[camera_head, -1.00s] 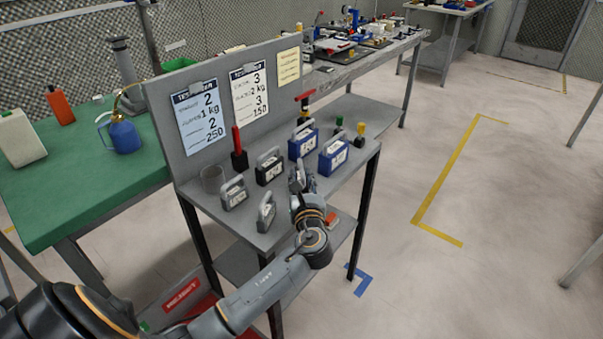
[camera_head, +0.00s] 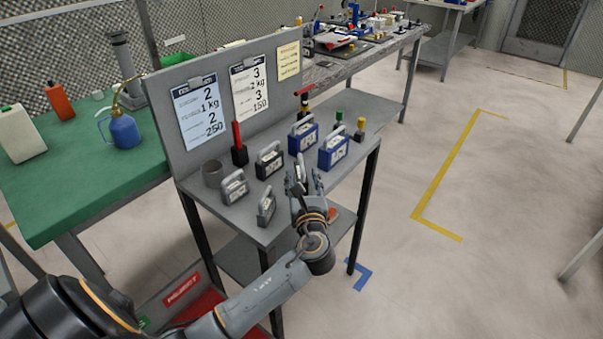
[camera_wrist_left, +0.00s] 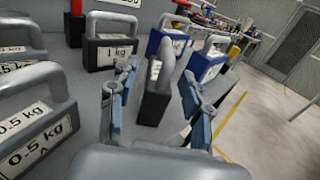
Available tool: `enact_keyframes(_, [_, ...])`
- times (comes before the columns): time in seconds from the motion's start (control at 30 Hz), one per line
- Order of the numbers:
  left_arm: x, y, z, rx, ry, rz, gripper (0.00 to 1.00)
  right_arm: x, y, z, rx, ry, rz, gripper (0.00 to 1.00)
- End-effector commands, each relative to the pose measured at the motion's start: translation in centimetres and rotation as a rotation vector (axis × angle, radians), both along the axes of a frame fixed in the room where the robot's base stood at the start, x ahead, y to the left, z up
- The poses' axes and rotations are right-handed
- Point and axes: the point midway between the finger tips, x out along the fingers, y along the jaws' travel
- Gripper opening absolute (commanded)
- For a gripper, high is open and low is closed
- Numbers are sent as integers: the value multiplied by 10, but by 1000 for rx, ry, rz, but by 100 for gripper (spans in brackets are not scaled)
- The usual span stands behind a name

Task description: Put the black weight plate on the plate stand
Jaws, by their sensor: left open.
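My left gripper (camera_head: 304,178) is open over the front of the grey shelf top (camera_head: 218,208). In the left wrist view, a narrow black weight with a grey handle (camera_wrist_left: 152,106) stands upright between and just beyond the fingers; I cannot tell whether they touch it. A black 1 kg weight (camera_head: 269,162) stands behind it to the left and also shows in the left wrist view (camera_wrist_left: 107,52). No flat black disc is clear. A black base with a red post (camera_head: 239,150) stands at the back; I cannot tell whether it is the plate stand. My right gripper is not in view.
Two grey weights, the rear one (camera_head: 234,187) and the front one (camera_head: 266,207), stand left of the gripper. Two blue weights (camera_head: 333,151) stand to the right and behind. A back panel (camera_head: 172,110) with cards closes the rear.

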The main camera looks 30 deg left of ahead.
Motion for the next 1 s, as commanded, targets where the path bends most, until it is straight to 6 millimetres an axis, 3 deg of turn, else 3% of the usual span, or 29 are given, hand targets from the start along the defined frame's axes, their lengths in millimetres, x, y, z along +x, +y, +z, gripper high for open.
enact_keyframes(0.3, [-52, -44, 0, -4, 0, -1, 48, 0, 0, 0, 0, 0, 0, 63])
enact_keyframes(0.5, [-69, -59, 0, -1, 0, -1, 48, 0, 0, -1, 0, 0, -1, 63])
enact_keyframes(0.83, [-71, -63, -3, -22, -4, -9, 48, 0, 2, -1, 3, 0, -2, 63])
enact_keyframes(0.93, [-66, -70, -22, -143, -28, -58, 48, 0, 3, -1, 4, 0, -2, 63])
enact_keyframes(1.0, [-60, -81, -45, -314, -59, -110, 48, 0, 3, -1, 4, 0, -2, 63])
